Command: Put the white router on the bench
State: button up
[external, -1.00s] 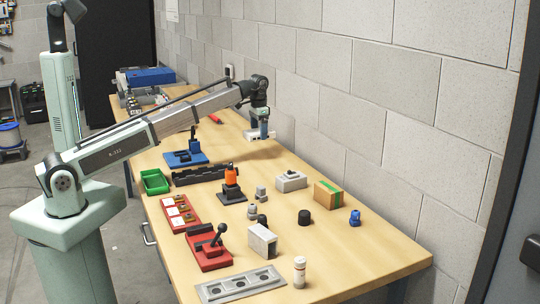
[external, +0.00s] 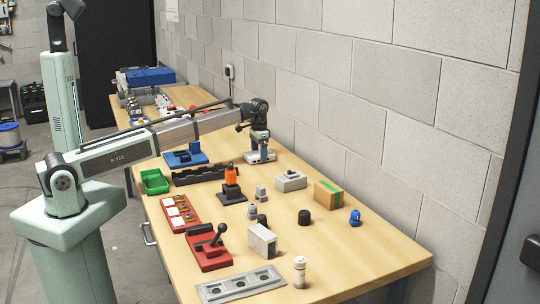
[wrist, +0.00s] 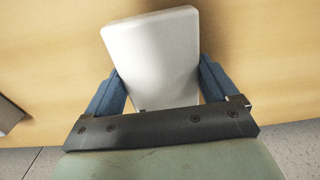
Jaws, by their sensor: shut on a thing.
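The white router (external: 262,157) is a flat, pale block at the far part of the bench (external: 345,255), close to the wall. It also fills the middle of the wrist view (wrist: 152,50). My gripper (external: 261,150) points down over the router and is shut on it, with a blue finger on each side of the router in the wrist view (wrist: 160,90). The router looks level and very low over the bench top. I cannot tell whether its underside touches the wood.
A grey box with a dark top (external: 291,181) and a cardboard box with green tape (external: 328,194) stand nearer the camera. A blue fixture (external: 185,157) and a black rail (external: 205,174) lie to the left. The wall is close behind the router.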

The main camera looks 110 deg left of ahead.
jog(key=shift+f, duration=0.15)
jog(key=o, duration=1)
notch_tip(320, 180, up, 12)
jog(key=shift+r, duration=0.2)
